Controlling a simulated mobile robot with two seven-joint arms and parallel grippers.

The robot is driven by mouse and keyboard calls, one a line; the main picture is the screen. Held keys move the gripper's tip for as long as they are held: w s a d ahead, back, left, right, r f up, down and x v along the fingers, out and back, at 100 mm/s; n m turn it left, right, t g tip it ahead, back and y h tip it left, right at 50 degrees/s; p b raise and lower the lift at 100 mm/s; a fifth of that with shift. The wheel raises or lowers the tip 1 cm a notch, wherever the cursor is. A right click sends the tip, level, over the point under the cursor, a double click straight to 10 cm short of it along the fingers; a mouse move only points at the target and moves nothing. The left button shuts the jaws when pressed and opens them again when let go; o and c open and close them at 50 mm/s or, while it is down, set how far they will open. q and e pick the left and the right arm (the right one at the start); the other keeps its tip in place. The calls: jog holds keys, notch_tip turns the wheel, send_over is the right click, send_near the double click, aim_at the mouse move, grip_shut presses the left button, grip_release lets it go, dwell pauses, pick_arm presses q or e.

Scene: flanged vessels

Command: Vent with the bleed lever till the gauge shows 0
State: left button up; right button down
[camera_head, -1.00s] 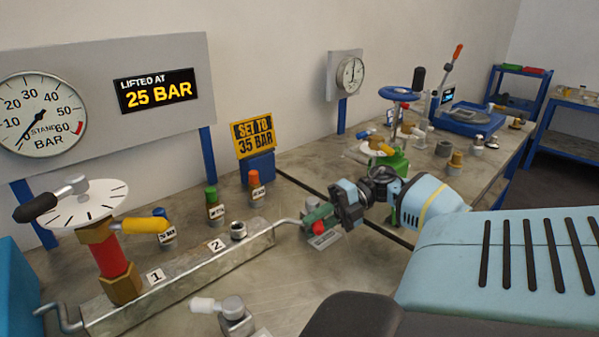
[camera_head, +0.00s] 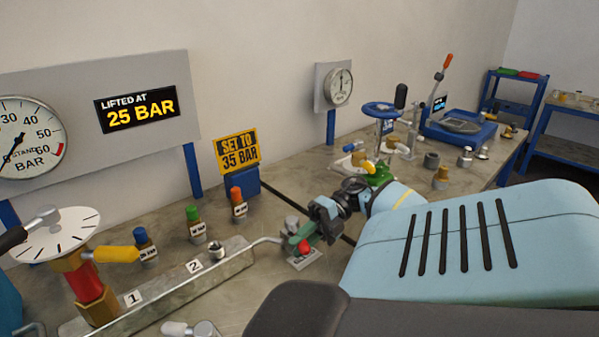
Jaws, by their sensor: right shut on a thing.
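The stand gauge (camera_head: 25,138) is on the left panel, cut off by the picture's left edge. Its needle slants down-left to the low end of the scale, partly out of frame. A small valve with a green part and a red knob (camera_head: 304,246) stands at the right end of the pipe from the steel manifold (camera_head: 165,298); I take it to be the bleed lever. My right gripper (camera_head: 311,232) reaches it from the right and is shut on it. The fingers hide part of it, so the exact grip is unclear. My left gripper is not in view.
A red relief valve (camera_head: 86,288) with a white dial and yellow handle stands on the manifold. Several capped fittings stand behind, including a green-capped one (camera_head: 194,220). A display (camera_head: 137,108) reads "LIFTED AT 25 BAR"; a sign (camera_head: 237,152) says "SET TO 35 BAR".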

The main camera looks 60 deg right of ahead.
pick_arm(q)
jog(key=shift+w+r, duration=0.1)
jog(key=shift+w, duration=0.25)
pick_arm(e)
jog(key=shift+s+f, duration=0.15)
jog(key=shift+f, duration=0.05)
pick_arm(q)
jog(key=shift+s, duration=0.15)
pick_arm(e)
jog(key=c, duration=1.5)
grip_release()
jog(key=o, duration=0.3)
jog(key=shift+d+r, duration=0.1)
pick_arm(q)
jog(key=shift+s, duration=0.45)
pick_arm(e)
jog(key=shift+r, duration=0.15)
